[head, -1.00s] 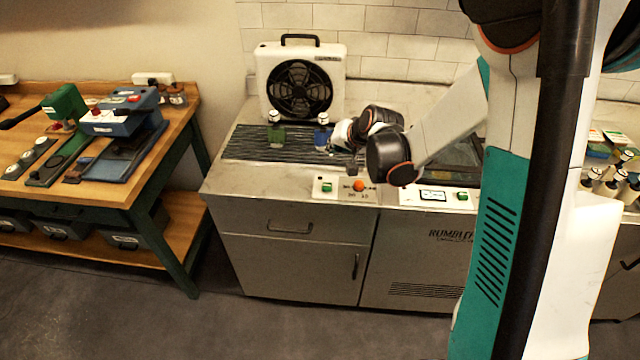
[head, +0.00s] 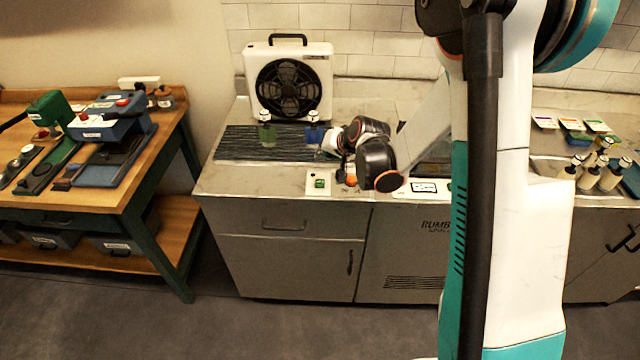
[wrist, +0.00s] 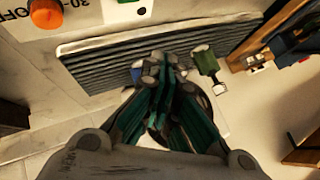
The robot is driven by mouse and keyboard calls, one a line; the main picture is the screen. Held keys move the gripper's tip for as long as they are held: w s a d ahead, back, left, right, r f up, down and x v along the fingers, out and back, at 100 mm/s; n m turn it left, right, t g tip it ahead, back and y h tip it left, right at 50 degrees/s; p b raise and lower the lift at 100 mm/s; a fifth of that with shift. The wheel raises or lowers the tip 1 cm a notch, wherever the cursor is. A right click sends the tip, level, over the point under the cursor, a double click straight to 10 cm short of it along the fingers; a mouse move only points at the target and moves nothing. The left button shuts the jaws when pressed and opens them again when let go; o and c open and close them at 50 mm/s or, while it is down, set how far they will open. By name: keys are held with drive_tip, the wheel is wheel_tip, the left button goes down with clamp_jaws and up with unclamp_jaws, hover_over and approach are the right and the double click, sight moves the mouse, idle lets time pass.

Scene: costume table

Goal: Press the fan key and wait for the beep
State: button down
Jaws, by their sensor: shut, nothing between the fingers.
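The white box fan (head: 319,70) with a black round grille stands at the back of the counter. A pale control panel (head: 314,190) at the counter's front edge carries a green key (head: 320,183). Which key is the fan's is too small to read. My gripper (wrist: 164,66) is shut and empty over the counter, apart from the panel. In the head view my wrist mostly hides it, close to the blue bottle (head: 313,134).
A green bottle (head: 267,134) and the blue one stand on a dark ribbed mat (head: 235,150) before the fan. A wooden workbench (head: 130,190) with tools stands left; several bottles (head: 590,178) stand right.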

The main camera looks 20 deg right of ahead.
sight(323, 181)
wheel_tip(323, 181, down, 8)
drive_tip(key=b, duration=0.5)
drive_tip(key=shift+r, duration=0.25)
drive_tip(key=shift+f, duration=0.15)
idle(0.9)
drive_tip(key=shift+f+b, duration=0.25)
drive_tip(key=shift+b, duration=0.2)
drive_tip(key=shift+f+b, duration=0.45)
drive_tip(key=shift+b, duration=0.05)
idle(0.5)
drive_tip(key=shift+r, duration=0.1)
drive_tip(key=shift+r+p, duration=0.5)
drive_tip(key=shift+r, duration=0.3)
drive_tip(key=shift+r, duration=0.1)
drive_tip(key=shift+r+p, duration=1.5)
drive_tip(key=shift+r, duration=0.95)
